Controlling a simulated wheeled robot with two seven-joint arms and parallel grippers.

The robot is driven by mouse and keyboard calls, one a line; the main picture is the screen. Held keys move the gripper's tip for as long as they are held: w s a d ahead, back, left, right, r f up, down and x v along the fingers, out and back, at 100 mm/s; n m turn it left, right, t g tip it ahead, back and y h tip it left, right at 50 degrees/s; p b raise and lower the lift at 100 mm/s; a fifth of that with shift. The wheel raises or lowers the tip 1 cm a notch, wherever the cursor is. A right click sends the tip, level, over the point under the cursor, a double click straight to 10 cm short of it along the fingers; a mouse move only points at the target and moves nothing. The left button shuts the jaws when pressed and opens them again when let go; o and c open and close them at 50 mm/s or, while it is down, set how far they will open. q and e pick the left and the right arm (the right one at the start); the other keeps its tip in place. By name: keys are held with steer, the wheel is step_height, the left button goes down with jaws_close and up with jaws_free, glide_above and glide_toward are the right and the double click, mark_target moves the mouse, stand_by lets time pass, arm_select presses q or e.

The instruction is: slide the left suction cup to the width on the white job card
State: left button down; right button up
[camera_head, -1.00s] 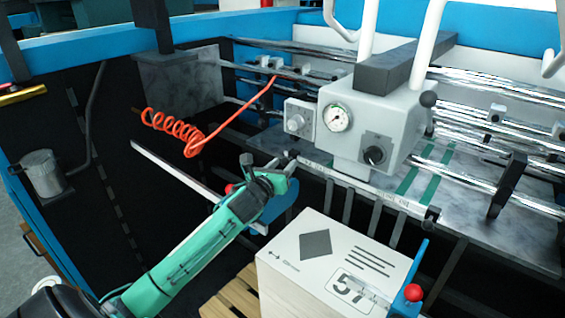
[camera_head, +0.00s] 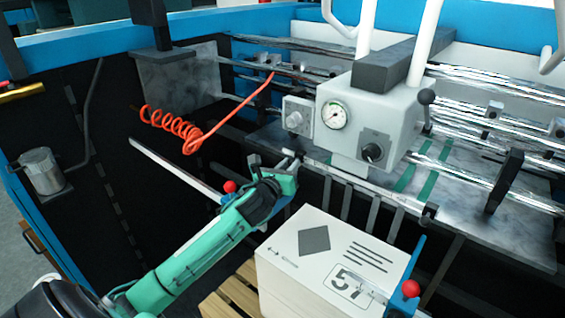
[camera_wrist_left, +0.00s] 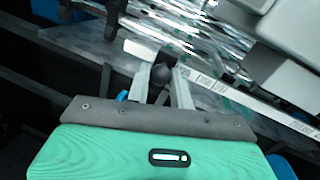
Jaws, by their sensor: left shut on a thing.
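My left gripper (camera_head: 291,160) is at the left end of the white scale bar (camera_head: 375,190) under the machine head. In the left wrist view, its two pale fingers (camera_wrist_left: 160,82) close on a dark rounded knob, the left suction cup (camera_wrist_left: 161,72), beside the bar's printed scale (camera_wrist_left: 212,84). In the head view the gripper mostly hides this cup. Another dark cup (camera_head: 429,214) sits at the bar's right end. The white printed sheet (camera_head: 285,236) on the stack carries a diamond, lines and a boxed "57". My right gripper is not in view.
The grey head (camera_head: 368,120) with gauge and knob overhangs the bar. Red-ball levers stand left (camera_head: 229,187) and right (camera_head: 410,288) of the stack. A coiled orange hose (camera_head: 175,127) hangs at the left. Chrome rollers (camera_head: 480,85) run behind.

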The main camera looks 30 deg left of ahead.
arm_select(q)
steer(key=shift+d, duration=0.15)
steer(key=c, duration=1.2)
jaws_free()
steer(key=s+d+b, duration=0.1)
steer(key=s+b, duration=0.4)
steer(key=s, duration=0.9)
steer(key=shift+d, duration=0.3)
steer(key=shift+w, duration=0.1)
